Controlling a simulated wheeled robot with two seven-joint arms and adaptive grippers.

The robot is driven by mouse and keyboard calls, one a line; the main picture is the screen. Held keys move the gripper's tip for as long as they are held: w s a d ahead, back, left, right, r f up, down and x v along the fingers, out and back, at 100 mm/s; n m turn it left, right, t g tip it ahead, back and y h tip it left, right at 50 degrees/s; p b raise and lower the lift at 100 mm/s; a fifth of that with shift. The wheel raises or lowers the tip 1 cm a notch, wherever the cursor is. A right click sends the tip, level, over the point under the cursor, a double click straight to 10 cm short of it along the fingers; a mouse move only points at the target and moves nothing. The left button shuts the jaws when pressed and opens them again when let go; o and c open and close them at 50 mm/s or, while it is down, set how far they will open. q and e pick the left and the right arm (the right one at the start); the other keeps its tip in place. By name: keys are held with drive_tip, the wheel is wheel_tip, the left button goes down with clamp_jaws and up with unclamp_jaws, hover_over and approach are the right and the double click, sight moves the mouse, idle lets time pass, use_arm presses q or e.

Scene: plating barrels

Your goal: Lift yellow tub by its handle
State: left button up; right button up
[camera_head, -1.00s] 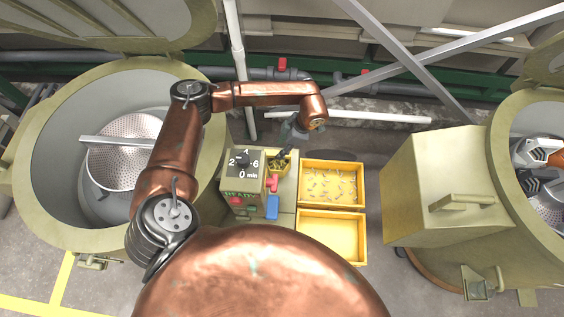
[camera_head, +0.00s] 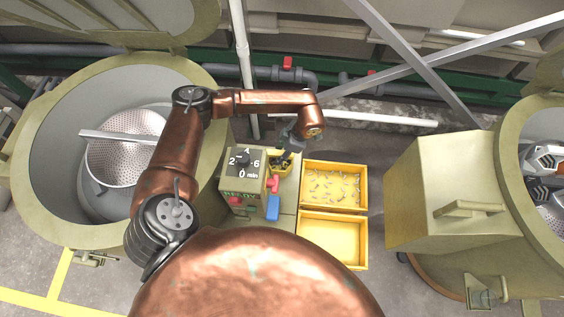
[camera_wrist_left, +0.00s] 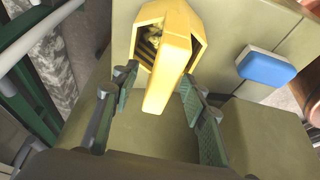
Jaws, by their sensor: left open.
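My left gripper's two green-padded fingers (camera_wrist_left: 160,112) are open, one on each side of the handle, with gaps showing. A white and dark mechanical part in the right barrel, cut by the picture edge, may be my right gripper; its jaws cannot be made out.
The control box (camera_head: 241,180) with a dial stands beside the tub. A blue block (camera_head: 273,208) lies near it, also in the wrist view (camera_wrist_left: 266,67). Two yellow trays, one with small pieces (camera_head: 335,208) and one empty (camera_head: 333,240), are to the right. Large barrels flank both sides.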

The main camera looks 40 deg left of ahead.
use_arm(q)
drive_tip(key=shift+f, duration=0.2)
drive_tip(key=shift+c, duration=0.2)
clamp_jaws()
idle(0.4)
